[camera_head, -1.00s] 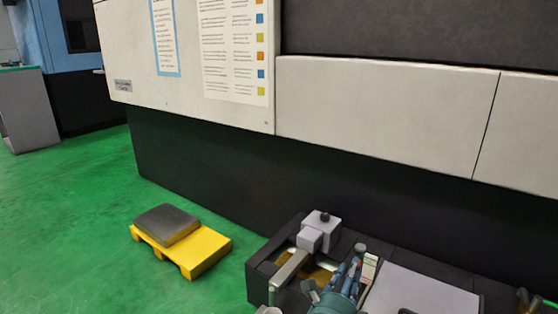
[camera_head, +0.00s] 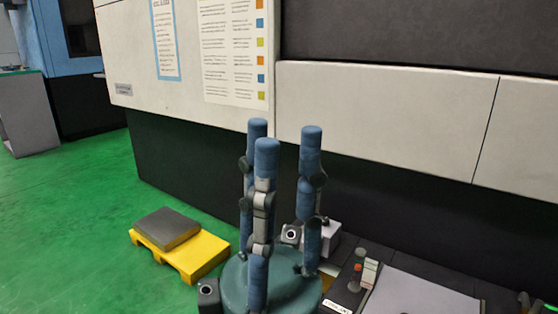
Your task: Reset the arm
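My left gripper (camera_head: 284,138) stands upright in the lower middle of the head view. Its teal round palm is low in the picture, and its blue fingers point up. Two fingers are close together on the left and one stands apart on the right. The gripper is open, with nothing seen between the fingers. It is in front of the dark bench unit and the machine's black lower panel, and hides part of the unit. My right gripper is not in view.
A yellow pallet (camera_head: 203,258) with a grey slab (camera_head: 167,228) lies on the green floor (camera_head: 75,235), left of the gripper. A large white-and-black machine (camera_head: 385,110) fills the back. A pale flat plate (camera_head: 420,296) lies on the unit at lower right. The floor at left is clear.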

